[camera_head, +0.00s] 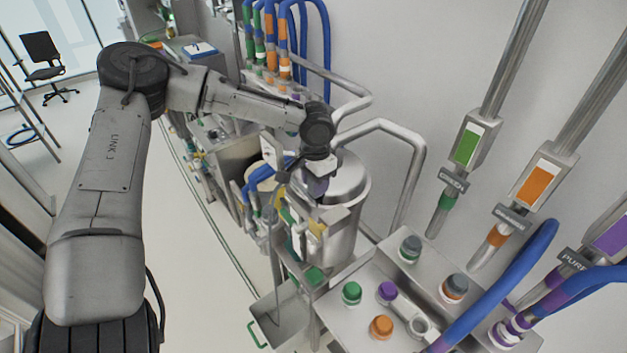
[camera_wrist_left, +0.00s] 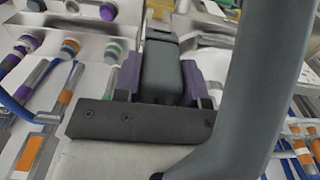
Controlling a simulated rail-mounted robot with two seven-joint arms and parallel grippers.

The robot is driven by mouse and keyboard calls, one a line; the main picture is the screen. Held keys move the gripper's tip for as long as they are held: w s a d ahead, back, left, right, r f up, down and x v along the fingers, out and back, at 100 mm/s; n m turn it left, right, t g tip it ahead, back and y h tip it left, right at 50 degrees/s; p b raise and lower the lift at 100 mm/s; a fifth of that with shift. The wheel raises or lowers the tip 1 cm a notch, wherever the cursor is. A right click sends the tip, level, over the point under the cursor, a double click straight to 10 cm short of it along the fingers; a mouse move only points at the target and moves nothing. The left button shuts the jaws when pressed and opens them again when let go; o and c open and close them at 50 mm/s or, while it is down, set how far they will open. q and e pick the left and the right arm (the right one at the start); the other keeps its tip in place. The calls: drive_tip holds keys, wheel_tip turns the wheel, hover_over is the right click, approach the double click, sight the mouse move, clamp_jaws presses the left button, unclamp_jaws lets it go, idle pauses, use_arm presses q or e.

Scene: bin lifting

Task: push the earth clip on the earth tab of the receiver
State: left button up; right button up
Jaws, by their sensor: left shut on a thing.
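My left gripper (camera_head: 317,187) reaches down over the near side of a steel vessel (camera_head: 342,233), which looks like the receiver. In the left wrist view its purple fingers (camera_wrist_left: 160,82) are shut on a dark grey block (camera_wrist_left: 162,72), which seems to be the earth clip. In the head view the gripper and wrist cover the clip. I cannot make out the earth tab in either view, nor whether the clip touches it. My right gripper is not in view.
A steel panel (camera_head: 340,309) with coloured caps stands at the lower right. A bent steel pipe (camera_head: 411,180) rises beside the vessel. Blue hoses (camera_head: 505,285) cross the right. A thick grey tube (camera_wrist_left: 262,95) crosses the wrist view. Open floor (camera_head: 205,285) lies left of the equipment.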

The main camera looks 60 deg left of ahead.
use_arm(q)
drive_tip(key=shift+f+b, duration=2.05)
drive_tip(key=shift+f, duration=0.45)
drive_tip(key=shift+r+p, duration=0.35)
drive_tip(key=shift+p, duration=0.1)
drive_tip(key=shift+f, duration=0.1)
drive_tip(key=shift+f+b, duration=1)
drive_tip(key=shift+f, duration=0.5)
drive_tip(key=shift+f, duration=0.2)
